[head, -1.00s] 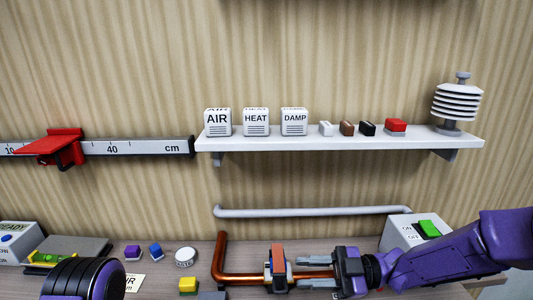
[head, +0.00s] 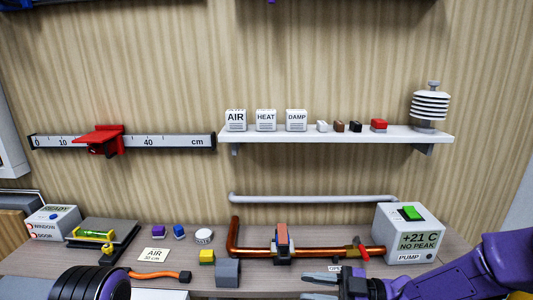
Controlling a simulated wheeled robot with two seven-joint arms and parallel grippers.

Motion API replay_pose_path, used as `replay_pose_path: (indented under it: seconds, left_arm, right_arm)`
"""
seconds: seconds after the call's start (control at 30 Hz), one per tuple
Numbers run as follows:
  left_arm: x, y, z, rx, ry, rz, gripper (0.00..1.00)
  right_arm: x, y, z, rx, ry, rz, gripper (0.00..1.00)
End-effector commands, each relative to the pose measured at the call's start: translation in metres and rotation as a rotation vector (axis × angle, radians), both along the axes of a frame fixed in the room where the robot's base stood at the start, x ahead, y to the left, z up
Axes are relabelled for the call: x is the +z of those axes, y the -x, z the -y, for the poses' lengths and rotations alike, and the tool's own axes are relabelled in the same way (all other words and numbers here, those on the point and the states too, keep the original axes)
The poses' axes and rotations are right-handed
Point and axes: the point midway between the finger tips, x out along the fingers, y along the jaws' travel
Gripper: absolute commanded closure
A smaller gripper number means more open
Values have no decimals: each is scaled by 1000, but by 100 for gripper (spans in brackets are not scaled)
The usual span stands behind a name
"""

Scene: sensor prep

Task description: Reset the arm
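My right gripper (head: 312,284) is at the bottom edge, right of centre. Its two grey fingers point left with a gap between them, and nothing shows in the gap. It is in front of the copper pipe (head: 310,254), apart from the pipe's orange-handled valve (head: 282,240) and the red lever (head: 360,249). My purple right arm runs in from the lower right. A purple and black part of my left arm shows at the lower left; the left gripper itself is out of view.
A white pump box (head: 418,240) with a green switch stands right on the bench. A shelf (head: 330,136) holds labelled cubes, small blocks and a finned shield. A ruler rail (head: 180,142) with a red slider is on the wall. Small blocks and a grey block (head: 228,271) lie on the bench.

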Motion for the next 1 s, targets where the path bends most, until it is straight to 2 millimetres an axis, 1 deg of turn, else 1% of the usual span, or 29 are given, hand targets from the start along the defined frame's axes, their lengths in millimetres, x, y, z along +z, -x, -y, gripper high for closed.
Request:
replay_pose_path:
  seconds: [0.17, 0.27, 0.37, 0.47, 0.57, 0.6, 0.67, 0.7, 0.77, 0.8, 0.87, 0.9, 1.0]
  left_arm:
    - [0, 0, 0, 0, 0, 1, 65]
    - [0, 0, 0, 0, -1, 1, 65]
    - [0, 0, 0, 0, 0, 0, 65]
    - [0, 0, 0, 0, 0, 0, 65]
    - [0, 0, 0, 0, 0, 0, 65]
    - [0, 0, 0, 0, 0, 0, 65]
    - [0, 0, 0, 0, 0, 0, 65]
    - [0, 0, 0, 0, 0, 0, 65]
    - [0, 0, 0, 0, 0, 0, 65]
    - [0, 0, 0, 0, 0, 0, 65]
    - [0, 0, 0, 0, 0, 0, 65]
    - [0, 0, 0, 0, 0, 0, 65]
    - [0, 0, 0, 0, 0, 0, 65]
  right_arm:
    - [-25, -7, -1, -121, -27, -133, 65]
    - [-46, -11, 1, -220, -41, -235, 65]
    - [-75, -13, 5, -344, -50, -366, 65]
    - [-114, -10, 15, -499, -50, -523, 65]
    - [-167, 4, 35, -708, -27, -724, 65]
    - [-194, 17, 47, -815, -7, -820, 65]
    - [-234, 44, 69, -990, 34, -967, 65]
    - [-258, 66, 85, -1110, 67, -1058, 65]
    - [-288, 104, 111, -1288, 122, -1176, 65]
    - [-303, 131, 127, -1400, 162, -1243, 65]
    - [-318, 169, 150, -1557, 219, -1320, 65]
    - [-325, 193, 163, -1649, 255, -1358, 65]
    - [-331, 238, 186, -1822, 323, -1416, 65]
